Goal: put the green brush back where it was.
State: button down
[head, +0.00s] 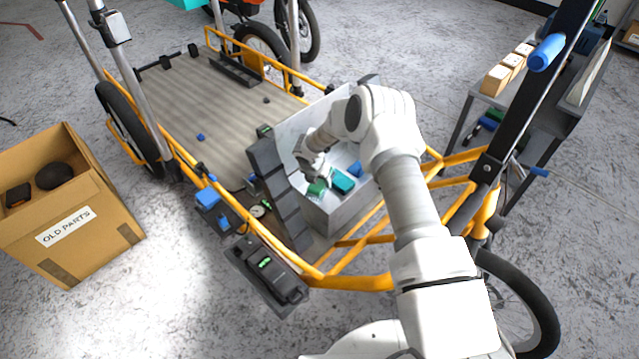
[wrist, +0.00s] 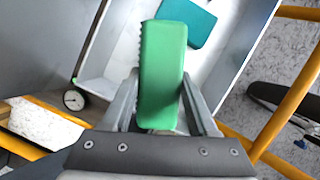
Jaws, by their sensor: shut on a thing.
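The green brush (wrist: 161,70) is a green block with a ribbed or bristled left edge. My gripper (wrist: 161,95) is shut on it, one finger on each side, in the wrist view. In the head view my gripper (head: 311,168) reaches down into a pale grey box (head: 345,217) on the cargo bike, and the brush (head: 317,187) shows just below it. I cannot tell whether the brush touches the box floor. A teal block (head: 343,181) lies in the box beside the brush; it also shows in the wrist view (wrist: 190,22).
A blue item (head: 355,169) is also in the box. Dark grey stepped blocks (head: 281,197) stand along its left side. Yellow frame tubes (head: 350,281) run around it. The wooden bike deck (head: 200,105) is mostly clear. A cardboard box (head: 65,215) labelled OLD PARTS stands left.

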jog(key=shift+f+b, duration=0.55)
jog(key=shift+f, duration=0.05)
jog(key=shift+c, duration=0.9)
grip_release()
jog(key=shift+r+p, duration=0.45)
jog(key=p+v, duration=0.4)
jog(key=v, duration=0.8)
jog(key=shift+r, duration=0.3)
